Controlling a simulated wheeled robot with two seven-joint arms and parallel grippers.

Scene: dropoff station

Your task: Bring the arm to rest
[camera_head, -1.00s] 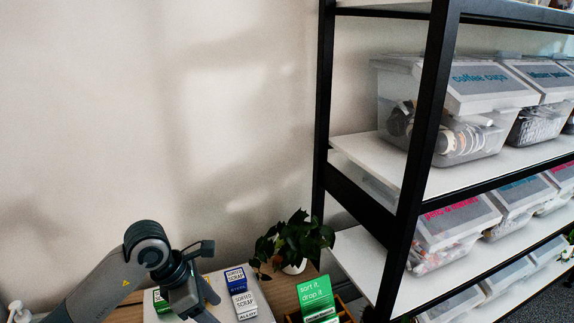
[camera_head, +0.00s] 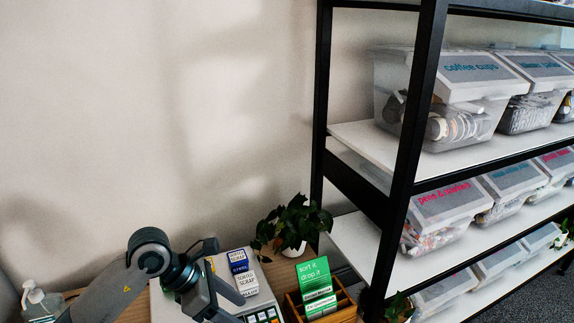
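My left arm comes in from the lower left, and its gripper (camera_head: 229,309) hangs over a grey-white device on the wooden table. The gripper's fingers point down and right, and their tips are near the bottom edge of the picture. I cannot tell how far apart the fingers are or whether anything is between them. My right arm and gripper are not in view.
A scrap box (camera_head: 242,271) stands on the device (camera_head: 222,262). A wooden tray (camera_head: 346,311) holds green cards (camera_head: 314,280). A potted plant (camera_head: 293,225) stands behind. A bottle (camera_head: 38,302) is at left. A black-framed shelf (camera_head: 409,150) with clear bins (camera_head: 470,130) fills the right.

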